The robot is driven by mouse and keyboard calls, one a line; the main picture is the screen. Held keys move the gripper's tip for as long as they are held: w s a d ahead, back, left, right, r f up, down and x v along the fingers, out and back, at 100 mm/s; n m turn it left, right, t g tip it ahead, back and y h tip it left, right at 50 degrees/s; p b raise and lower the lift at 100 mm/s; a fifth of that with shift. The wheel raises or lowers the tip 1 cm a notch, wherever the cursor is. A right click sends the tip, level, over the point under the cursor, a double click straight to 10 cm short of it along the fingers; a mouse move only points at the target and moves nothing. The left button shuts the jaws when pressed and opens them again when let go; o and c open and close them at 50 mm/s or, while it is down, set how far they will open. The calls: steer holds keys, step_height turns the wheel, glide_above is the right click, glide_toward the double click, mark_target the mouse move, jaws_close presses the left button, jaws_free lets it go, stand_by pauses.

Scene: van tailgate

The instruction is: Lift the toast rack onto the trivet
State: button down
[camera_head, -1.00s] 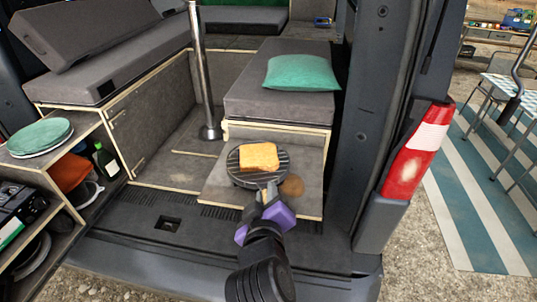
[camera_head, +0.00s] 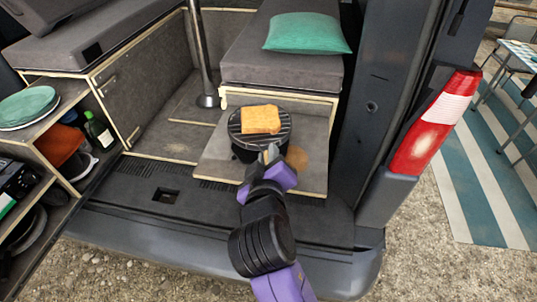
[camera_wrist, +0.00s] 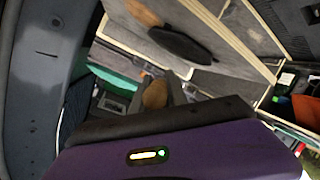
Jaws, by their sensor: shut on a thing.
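A round black ridged rack (camera_head: 240,126) carries a golden slice of toast (camera_head: 261,120) in the head view. My gripper (camera_head: 270,153) is shut on the rack's near edge and holds it above a grey board. A dark patch (camera_head: 243,154) shows under the rack; I cannot tell whether it is shadow or an object. A flat brown round piece (camera_head: 297,158), possibly the trivet, lies on the board right of my gripper. In the wrist view a brown rounded thing (camera_wrist: 155,95) shows near my fingertips, and a dark oval (camera_wrist: 180,45) lies beyond.
The grey pull-out board (camera_head: 225,170) sits before a cushioned bench with a green pillow (camera_head: 307,33). A metal post (camera_head: 202,60) stands at the back left. Shelves with green plates (camera_head: 28,106) and a bottle (camera_head: 98,130) are at left. The van's side pillar and tail light (camera_head: 432,122) rise at right.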

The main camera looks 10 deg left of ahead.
steer(key=shift+f+b, duration=1.9)
steer(key=shift+f, duration=0.7)
steer(key=c, duration=1.2)
jaws_free()
steer(key=shift+c, duration=0.2)
steer(key=shift+s, duration=0.1)
steer(key=a+v, duration=0.1)
steer(key=v, duration=0.6)
steer(key=shift+s+d, duration=0.3)
steer(key=shift+d, duration=0.2)
